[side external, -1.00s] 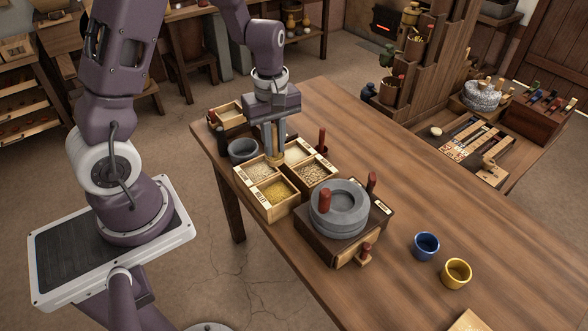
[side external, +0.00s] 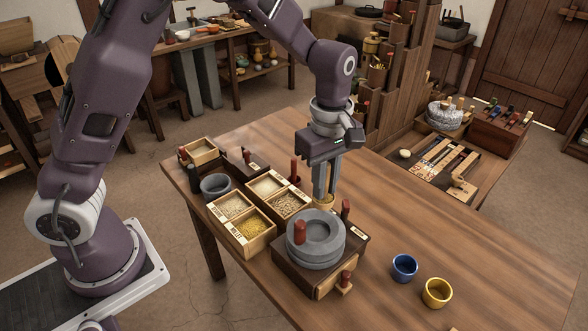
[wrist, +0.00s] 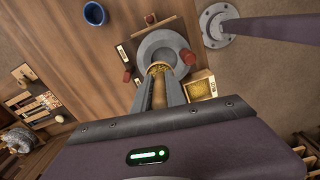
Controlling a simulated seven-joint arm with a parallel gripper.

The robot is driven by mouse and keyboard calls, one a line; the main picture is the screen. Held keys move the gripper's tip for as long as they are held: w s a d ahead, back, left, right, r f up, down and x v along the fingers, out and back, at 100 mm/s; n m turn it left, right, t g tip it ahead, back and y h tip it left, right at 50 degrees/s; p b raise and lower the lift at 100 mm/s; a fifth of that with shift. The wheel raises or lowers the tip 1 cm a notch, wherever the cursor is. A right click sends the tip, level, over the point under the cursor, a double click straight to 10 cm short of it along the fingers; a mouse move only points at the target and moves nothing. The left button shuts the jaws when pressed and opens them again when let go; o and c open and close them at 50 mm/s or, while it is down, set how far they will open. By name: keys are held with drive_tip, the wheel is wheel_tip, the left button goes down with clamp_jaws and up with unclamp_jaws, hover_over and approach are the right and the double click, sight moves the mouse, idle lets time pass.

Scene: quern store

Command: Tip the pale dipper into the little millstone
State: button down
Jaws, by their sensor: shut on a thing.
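The little millstone (side external: 316,238) is a round grey stone with a hollow top, set on a dark wooden box with red pegs. It also shows in the wrist view (wrist: 178,39). My gripper (side external: 326,192) points down just behind the millstone, above the table. It is shut on the pale dipper (side external: 327,200), whose cup shows below the fingertips. In the wrist view the dipper (wrist: 158,70) overlaps the stone's near rim in the picture, and yellowish grain seems to lie in its cup. The dipper looks about upright; its height above the stone is hard to judge.
A divided grain box (side external: 241,239) stands left of the millstone, with a grey bowl (side external: 215,186) behind it. A blue cup (side external: 404,267) and a yellow cup (side external: 437,292) stand to the right. A red peg (side external: 345,208) rises near my gripper.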

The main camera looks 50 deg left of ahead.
sight(324, 206)
drive_tip(key=shift+w+d+f, duration=0.1)
drive_tip(key=shift+d+f, duration=0.05)
drive_tip(key=shift+d, duration=0.75)
drive_tip(key=f, duration=0.4)
drive_tip(key=shift+a+f, duration=0.2)
drive_tip(key=shift+f, duration=0.15)
drive_tip(key=shift+s+a+f+t+h, duration=0.25)
drive_tip(key=shift+a+f+t+h, duration=0.25)
drive_tip(key=shift+h, duration=0.4)
drive_tip(key=shift+s+a+f+t+h, duration=0.2)
drive_tip(key=shift+f+t+h, duration=0.15)
drive_tip(key=shift+h, duration=0.15)
drive_tip(key=shift+s+a+f+t+h, duration=0.15)
drive_tip(key=shift+f+t+h, duration=0.15)
drive_tip(key=shift+h, duration=0.2)
drive_tip(key=t+h, duration=0.1)
drive_tip(key=h, duration=0.1)
drive_tip(key=a+f+t+h, duration=0.1)
drive_tip(key=h, duration=0.1)
drive_tip(key=t+h, duration=0.1)
drive_tip(key=shift+s+a+f+h, duration=0.25)
drive_tip(key=shift+s+a+h, duration=0.1)
drive_tip(key=shift+s+h, duration=0.05)
